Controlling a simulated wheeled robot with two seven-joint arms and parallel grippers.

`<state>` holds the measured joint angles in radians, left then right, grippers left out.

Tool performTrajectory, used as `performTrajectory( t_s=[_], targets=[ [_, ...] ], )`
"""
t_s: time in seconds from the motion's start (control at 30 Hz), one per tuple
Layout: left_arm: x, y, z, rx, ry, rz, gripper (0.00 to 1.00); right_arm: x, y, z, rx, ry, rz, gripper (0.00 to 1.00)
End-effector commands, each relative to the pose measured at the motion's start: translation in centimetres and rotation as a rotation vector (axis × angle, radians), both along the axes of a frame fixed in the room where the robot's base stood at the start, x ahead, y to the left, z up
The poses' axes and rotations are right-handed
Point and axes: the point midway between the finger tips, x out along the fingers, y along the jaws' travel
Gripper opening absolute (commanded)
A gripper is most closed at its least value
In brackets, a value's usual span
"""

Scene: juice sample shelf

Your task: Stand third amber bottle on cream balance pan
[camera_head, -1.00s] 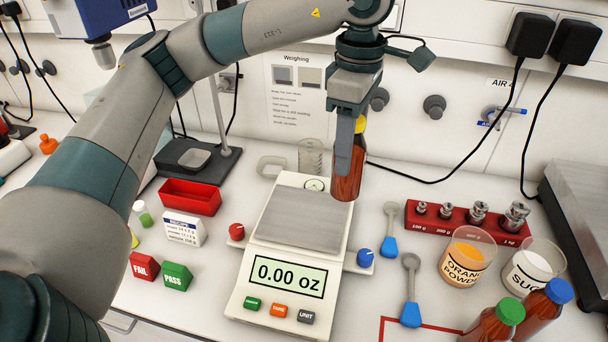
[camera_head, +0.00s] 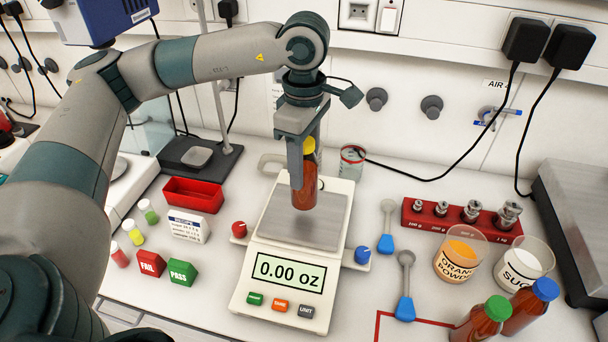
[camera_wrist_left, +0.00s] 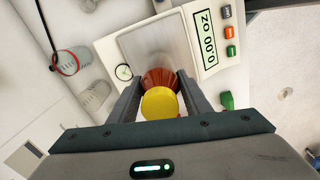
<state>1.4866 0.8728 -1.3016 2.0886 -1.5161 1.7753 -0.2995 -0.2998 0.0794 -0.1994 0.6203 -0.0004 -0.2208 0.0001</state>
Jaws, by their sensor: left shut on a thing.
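An amber bottle with a yellow cap (camera_head: 304,190) hangs upright in my left gripper (camera_head: 298,170). The gripper is shut on it, and the wrist view shows its yellow cap (camera_wrist_left: 163,103) between the two fingers. The bottle is over the metal pan (camera_head: 320,222) of the cream balance (camera_head: 284,292); I cannot tell for sure whether its base touches the pan. The display (camera_head: 289,272) reads 0.00 OZ. Two more amber bottles, one green-capped (camera_head: 480,326) and one blue-capped (camera_head: 528,308), stand at the front right. My right gripper is not in view.
A red tray (camera_head: 193,196) and FAIL (camera_head: 150,264) and PASS (camera_head: 182,271) blocks are left of the balance. Two scoops (camera_head: 404,290), a red weight rack (camera_head: 455,220) and powder beakers (camera_head: 460,258) are to its right. A glass beaker (camera_head: 351,163) stands behind it.

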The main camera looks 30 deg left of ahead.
Motion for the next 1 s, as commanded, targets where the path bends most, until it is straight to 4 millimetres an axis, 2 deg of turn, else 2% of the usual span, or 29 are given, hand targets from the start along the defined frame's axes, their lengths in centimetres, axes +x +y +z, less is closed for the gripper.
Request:
performTrajectory(
  t_s=[0.2, 0.3, 0.77, 0.8, 0.87, 1.0],
  targets=[
    [-0.1, 0.1, -2.2, 0.001, 0.003, 0.001, 0.14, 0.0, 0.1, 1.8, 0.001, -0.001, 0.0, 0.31],
    [-0.1, 0.0, -3.2, 0.0, 0.001, 0.0, 0.14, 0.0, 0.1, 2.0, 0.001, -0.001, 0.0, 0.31],
    [0.0, 0.0, -3.9, -0.001, 0.0, 0.0, 0.14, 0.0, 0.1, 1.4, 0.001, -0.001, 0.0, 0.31],
    [0.0, 0.0, -3.9, -0.001, 0.0, 0.0, 0.47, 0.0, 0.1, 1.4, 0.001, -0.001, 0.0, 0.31],
    [0.0, 0.0, -3.8, 0.0, 0.0, 0.0, 0.61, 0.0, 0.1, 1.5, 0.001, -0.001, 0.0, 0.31],
    [0.0, 0.0, -3.8, 0.0, 0.0, 0.0, 0.63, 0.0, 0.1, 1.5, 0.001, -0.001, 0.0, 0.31]
  ],
)
